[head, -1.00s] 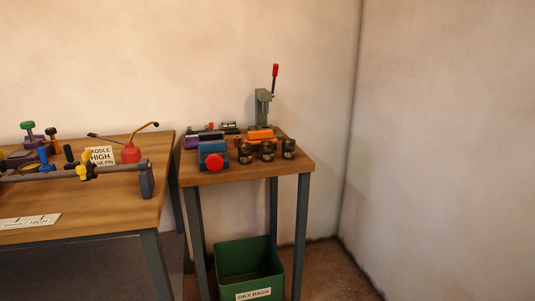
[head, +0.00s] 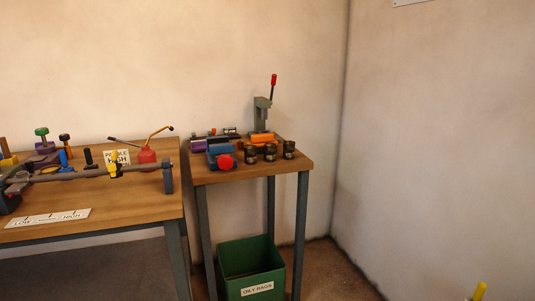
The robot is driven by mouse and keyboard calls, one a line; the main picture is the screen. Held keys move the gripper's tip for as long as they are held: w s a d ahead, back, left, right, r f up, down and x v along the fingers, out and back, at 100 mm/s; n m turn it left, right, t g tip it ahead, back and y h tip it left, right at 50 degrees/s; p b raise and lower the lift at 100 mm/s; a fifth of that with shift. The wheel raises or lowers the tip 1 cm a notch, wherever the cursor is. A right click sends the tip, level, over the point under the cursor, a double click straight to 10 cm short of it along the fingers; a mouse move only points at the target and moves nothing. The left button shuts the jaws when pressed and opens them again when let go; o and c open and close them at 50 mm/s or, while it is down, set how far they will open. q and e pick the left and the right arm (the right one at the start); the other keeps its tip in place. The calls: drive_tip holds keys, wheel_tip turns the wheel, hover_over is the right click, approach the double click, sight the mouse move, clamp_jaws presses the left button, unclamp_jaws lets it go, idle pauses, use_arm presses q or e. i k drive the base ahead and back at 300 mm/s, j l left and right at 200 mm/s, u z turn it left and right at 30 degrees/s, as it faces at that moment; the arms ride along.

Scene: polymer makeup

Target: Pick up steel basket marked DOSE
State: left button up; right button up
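Three small dark metal cups stand in a row at the front right of the small wooden table: a left cup (head: 251,153), a middle cup (head: 270,151) and a right cup (head: 289,149). They may be steel baskets, but no DOSE marking can be read on any of them at this size. Neither of my grippers is recognisable in the head view.
The small table (head: 232,177) also holds a blue block with a red knob (head: 226,162) and a red-handled lever press (head: 263,112). A larger bench (head: 130,212) stands left. A green bin (head: 250,268) sits underneath. A yellow tip (head: 479,292) shows bottom right.

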sight(270, 148)
drive_tip(key=i+j, duration=0.1)
drive_tip(key=i, duration=0.4)
drive_tip(key=i+z, duration=0.1)
drive_tip(key=i, duration=0.4)
